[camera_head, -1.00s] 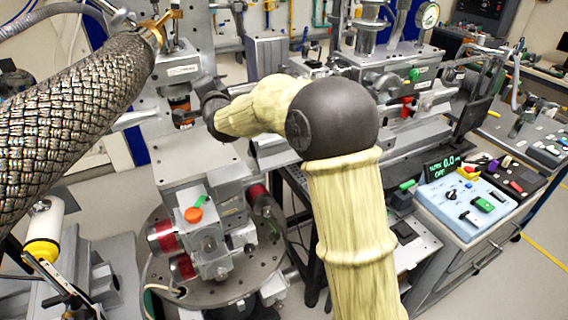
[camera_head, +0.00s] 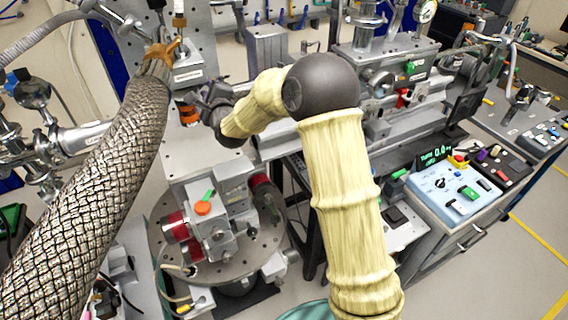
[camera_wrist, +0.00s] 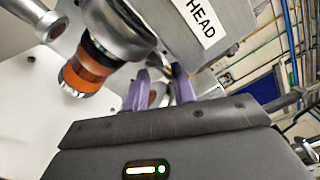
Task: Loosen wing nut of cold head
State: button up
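The cold head is a silver block (camera_head: 188,73) at upper left in the head view, with an orange and black ringed nozzle below it. In the wrist view its block (camera_wrist: 180,35) carries a label reading "HEAD", and the orange ringed nozzle (camera_wrist: 88,68) points down left. My gripper (camera_wrist: 161,70) has two purple fingers spread apart, reaching up close beside the block's lower edge. Contact cannot be told. I cannot make out the wing nut clearly. In the head view my dark wrist is just right of the nozzle, and the fingers are too small to read.
A braided metal hose (camera_head: 95,190) runs down the left side. A round stage (camera_head: 175,255) with red-ended motors and an orange knob (camera_head: 203,208) stands below the cold head. A blue control box (camera_head: 455,190) is at right. Open floor (camera_head: 520,265) lies at lower right.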

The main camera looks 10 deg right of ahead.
jog(key=s+d+m+b, duration=0.1)
jog(key=s+d+b, duration=0.15)
jog(key=s, duration=0.65)
jog(key=s+d+b, duration=0.2)
jog(key=s+b, duration=0.1)
jog(key=s, duration=0.5)
jog(key=s+d+f+n+g+h+p, duration=0.4)
jog(key=s+d+f+n+g+p, duration=0.2)
jog(key=n, duration=0.9)
jog(key=s+d+f+g, duration=0.2)
jog(key=s+d+g, duration=0.1)
jog(key=s+d, duration=0.1)
jog(key=shift+d+g+p, duration=0.3)
jog(key=shift+d+p, duration=0.1)
jog(key=shift+d, duration=0.25)
jog(key=shift+f, duration=0.1)
